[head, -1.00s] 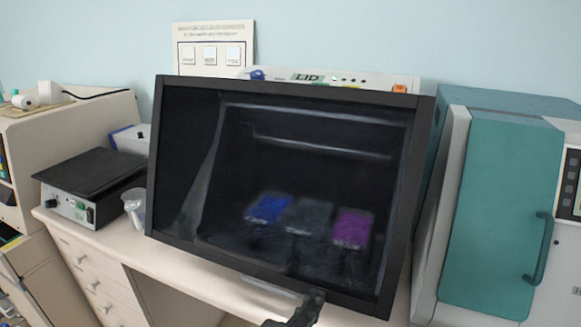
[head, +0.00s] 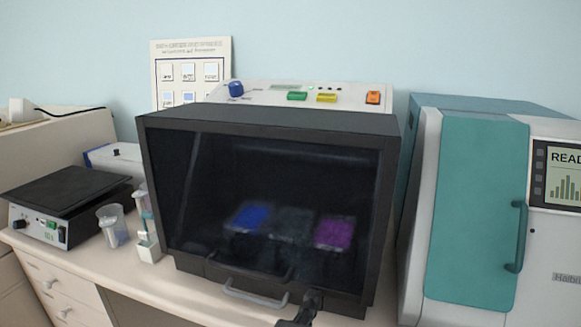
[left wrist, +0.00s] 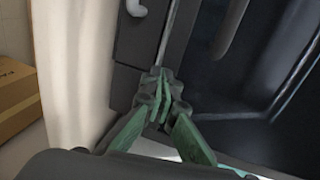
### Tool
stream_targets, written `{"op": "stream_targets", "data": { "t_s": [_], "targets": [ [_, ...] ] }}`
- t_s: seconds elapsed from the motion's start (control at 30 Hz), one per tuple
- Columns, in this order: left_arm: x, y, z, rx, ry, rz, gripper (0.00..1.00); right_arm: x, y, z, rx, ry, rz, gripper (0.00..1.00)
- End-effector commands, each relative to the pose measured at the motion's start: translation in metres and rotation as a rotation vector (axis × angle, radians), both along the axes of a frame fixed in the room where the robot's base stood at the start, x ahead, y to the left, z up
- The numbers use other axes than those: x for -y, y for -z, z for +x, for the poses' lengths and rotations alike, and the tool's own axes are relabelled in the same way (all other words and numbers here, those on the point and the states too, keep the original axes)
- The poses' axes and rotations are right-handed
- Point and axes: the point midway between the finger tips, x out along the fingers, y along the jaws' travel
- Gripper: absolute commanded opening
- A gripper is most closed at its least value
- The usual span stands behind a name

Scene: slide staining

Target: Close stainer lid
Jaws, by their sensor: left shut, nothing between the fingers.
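The stainer (head: 385,200) is a dark box with a smoky see-through lid (head: 200,200). The lid is down across the front. Blue, dark and purple trays show dimly through it. A dark handle sits low on the lid, with a light grey bar handle (head: 255,297) below it. My left gripper (head: 312,298) is at the stainer's lower front edge, right of the handles. In the left wrist view, its green fingers (left wrist: 160,88) are together and empty, close to a dark edge; contact is unclear. My right gripper is out of view.
A control panel (head: 335,95) with coloured buttons is behind the stainer. A teal-doored machine (head: 470,210) stands close on the right. A hotplate (head: 65,190), a clear beaker (head: 112,226) and small bottles are on the left. A brown box (left wrist: 15,85) shows in the wrist view.

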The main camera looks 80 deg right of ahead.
Motion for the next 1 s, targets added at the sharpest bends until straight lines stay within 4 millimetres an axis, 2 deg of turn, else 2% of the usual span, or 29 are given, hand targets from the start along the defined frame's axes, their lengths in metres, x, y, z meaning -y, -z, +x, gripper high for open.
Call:
{"op": "stream_targets", "data": {
  "t_s": [0.1, 0.3, 1.0],
  "targets": [
    [0.011, 0.008, -0.001, -0.003, 0.001, 0.0, 0.0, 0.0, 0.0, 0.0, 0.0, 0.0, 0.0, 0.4],
    [0.02, 0.014, -0.001, -0.001, 0.003, 0.001, 0.0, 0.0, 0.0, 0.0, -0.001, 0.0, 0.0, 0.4],
    [0.023, 0.019, -0.002, 0.003, 0.002, 0.008, 0.0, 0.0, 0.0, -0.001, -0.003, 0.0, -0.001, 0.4]
  ]
}}
